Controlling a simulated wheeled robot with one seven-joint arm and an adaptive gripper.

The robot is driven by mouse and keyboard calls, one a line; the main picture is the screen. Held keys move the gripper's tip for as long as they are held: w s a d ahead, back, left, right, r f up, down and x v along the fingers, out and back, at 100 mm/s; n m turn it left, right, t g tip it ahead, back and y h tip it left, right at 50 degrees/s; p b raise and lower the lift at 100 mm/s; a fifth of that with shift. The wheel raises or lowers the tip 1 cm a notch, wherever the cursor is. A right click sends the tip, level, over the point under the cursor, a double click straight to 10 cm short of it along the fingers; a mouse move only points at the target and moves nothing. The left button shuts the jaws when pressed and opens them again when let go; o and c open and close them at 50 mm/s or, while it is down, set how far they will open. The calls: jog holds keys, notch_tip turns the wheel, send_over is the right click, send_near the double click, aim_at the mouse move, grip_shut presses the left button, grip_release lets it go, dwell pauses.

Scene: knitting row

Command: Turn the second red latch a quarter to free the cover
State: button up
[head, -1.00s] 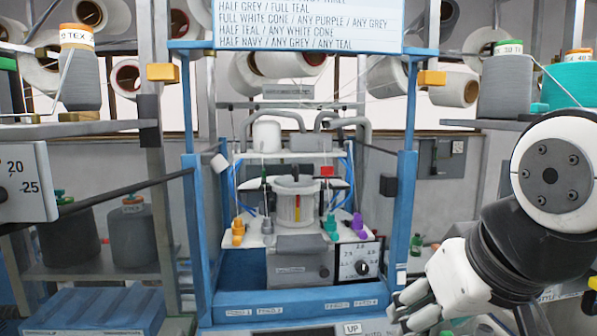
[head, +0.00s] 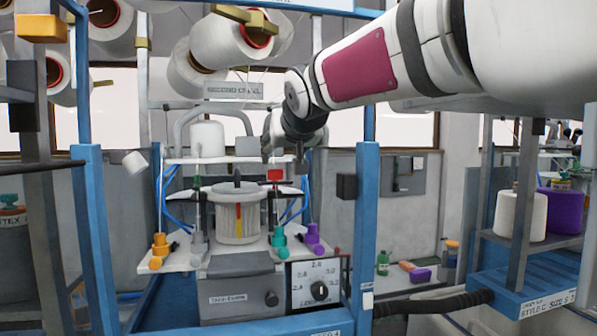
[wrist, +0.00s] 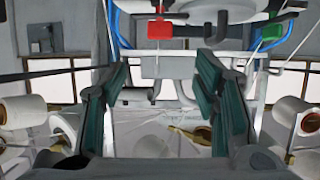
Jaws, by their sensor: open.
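A red block (head: 275,175), possibly the latch, sits at the back right above the white ribbed cylinder (head: 238,222) of the machine. It also shows at the top of the wrist view (wrist: 159,28). I cannot tell which way it is turned. My gripper (head: 283,153) hangs close above the red block in the head view, apparently not touching it. In the wrist view my gripper (wrist: 160,70) is open, with nothing between its dark green pads. I cannot make out a separate cover or a first latch.
Blue posts (head: 364,225) stand on both sides of the machine. Coloured feeders, orange (head: 160,245) and purple (head: 313,238), sit on the white plate. A grey pipe (head: 210,110) and white canister (head: 207,139) stand behind. A dial panel (head: 317,284) is in front.

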aim_at(275, 180)
jog(key=p+x, duration=0.1)
jog(key=x, duration=1.1)
jog(key=shift+w+f, duration=0.15)
jog(key=shift+w, duration=0.1)
jog(key=c, duration=1.2)
jog(key=shift+o, duration=0.2)
